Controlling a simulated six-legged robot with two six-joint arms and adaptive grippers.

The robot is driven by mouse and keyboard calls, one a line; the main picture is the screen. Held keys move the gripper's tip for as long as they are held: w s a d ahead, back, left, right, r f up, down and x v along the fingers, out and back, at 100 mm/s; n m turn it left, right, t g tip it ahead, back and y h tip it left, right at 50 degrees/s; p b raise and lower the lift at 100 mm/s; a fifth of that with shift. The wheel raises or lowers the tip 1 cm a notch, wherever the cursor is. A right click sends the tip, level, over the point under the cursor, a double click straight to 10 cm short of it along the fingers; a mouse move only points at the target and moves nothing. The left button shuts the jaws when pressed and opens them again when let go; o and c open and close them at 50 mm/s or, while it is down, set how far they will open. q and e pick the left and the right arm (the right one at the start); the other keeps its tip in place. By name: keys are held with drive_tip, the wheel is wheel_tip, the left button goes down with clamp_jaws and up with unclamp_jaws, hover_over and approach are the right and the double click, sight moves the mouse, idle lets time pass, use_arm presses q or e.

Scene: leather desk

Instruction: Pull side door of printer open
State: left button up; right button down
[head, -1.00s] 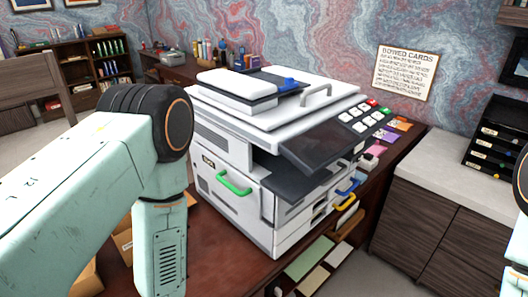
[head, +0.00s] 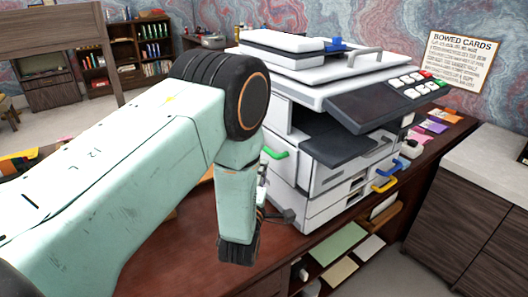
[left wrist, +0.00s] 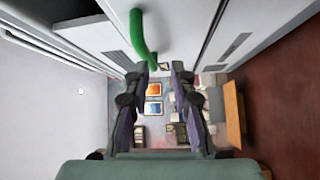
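The white printer (head: 360,85) stands on the desk. Its side door (head: 279,171) has a green handle (head: 275,153) and looks shut, though my arm hides much of that side. In the left wrist view the green handle (left wrist: 143,35) runs along the printer's side, its lower end close to the tip of one finger. My left gripper (head: 275,212) is low beside the printer's side, partly hidden by my own arm. In the left wrist view its two fingers (left wrist: 163,82) are apart with nothing between them. I cannot tell whether one touches the handle. My right gripper is out of view.
The brown desk top (head: 180,255) is clear in front of my left arm. Papers lie on a shelf below the desk edge. A cabinet (head: 470,210) stands at the right.

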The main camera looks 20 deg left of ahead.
sight(265, 146)
use_arm(q)
drive_tip(key=w+n, duration=0.1)
drive_tip(key=w, duration=0.1)
drive_tip(key=w+a+r+n, duration=0.1)
drive_tip(key=w, duration=0.2)
drive_tip(key=w+a+r+n, duration=0.1)
drive_tip(key=w, duration=0.1)
drive_tip(key=shift+w+a+r+t+y, duration=0.2)
drive_tip(key=shift+w+t+y, duration=0.1)
drive_tip(key=shift+w+y, duration=0.1)
drive_tip(key=shift+s+r, duration=0.1)
drive_tip(key=shift+s, duration=0.1)
drive_tip(key=shift+c, duration=0.2)
drive_tip(key=shift+w, duration=0.1)
clamp_jaws()
